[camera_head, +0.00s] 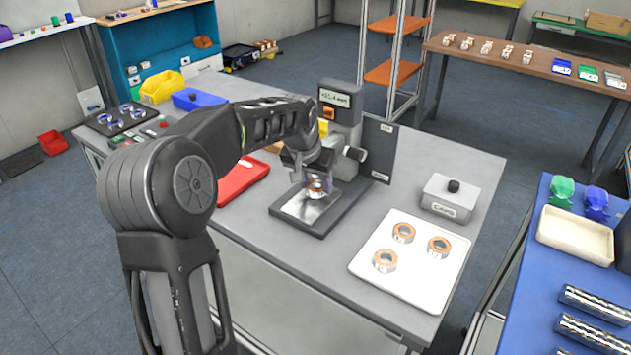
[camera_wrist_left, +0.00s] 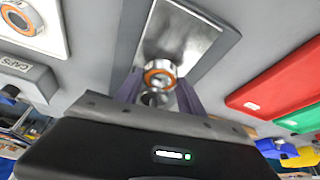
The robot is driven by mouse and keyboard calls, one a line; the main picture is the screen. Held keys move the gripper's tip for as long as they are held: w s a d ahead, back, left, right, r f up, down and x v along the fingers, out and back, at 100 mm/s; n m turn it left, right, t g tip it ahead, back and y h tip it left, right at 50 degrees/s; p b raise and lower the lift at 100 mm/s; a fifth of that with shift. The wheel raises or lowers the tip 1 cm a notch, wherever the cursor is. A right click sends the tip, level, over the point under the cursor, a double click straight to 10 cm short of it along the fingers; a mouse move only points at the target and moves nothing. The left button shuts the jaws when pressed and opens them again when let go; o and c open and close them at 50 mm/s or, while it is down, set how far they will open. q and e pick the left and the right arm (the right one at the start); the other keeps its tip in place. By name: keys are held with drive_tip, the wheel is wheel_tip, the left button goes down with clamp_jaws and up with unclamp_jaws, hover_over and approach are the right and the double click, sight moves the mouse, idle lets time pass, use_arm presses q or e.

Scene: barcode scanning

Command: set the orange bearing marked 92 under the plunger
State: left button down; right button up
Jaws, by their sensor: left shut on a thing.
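My left gripper (camera_head: 316,180) is over the base plate of the gauge stand, under its plunger area. It is shut on an orange-rimmed bearing (camera_head: 317,186), which also shows between the fingers in the left wrist view (camera_wrist_left: 160,72). The bearing is at or just above the shiny metal plate (camera_head: 303,209); I cannot tell if it touches. Its marking is too small to read. The gauge stand (camera_head: 345,115) has a lit display. The plunger tip is hidden behind my gripper. My right gripper is not in view.
A white tray (camera_head: 376,268) holds several orange-rimmed bearings at the right. A grey box (camera_head: 449,197) with a black knob stands behind it. A red tray (camera_head: 232,184) lies left of the stand. Yellow (camera_head: 160,88) and blue (camera_head: 197,99) bins stand at the table's far left.

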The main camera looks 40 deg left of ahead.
use_arm(q)
drive_tip(key=shift+f, duration=0.25)
drive_tip(key=c, duration=0.7)
unclamp_jaws()
drive_tip(key=shift+s+f, duration=0.1)
drive_tip(key=shift+r+p, duration=0.6)
drive_tip(key=shift+r, duration=0.25)
drive_tip(key=b+v, duration=0.1)
drive_tip(key=v, duration=1)
drive_tip(key=shift+r, duration=0.3)
drive_tip(key=shift+s, duration=0.1)
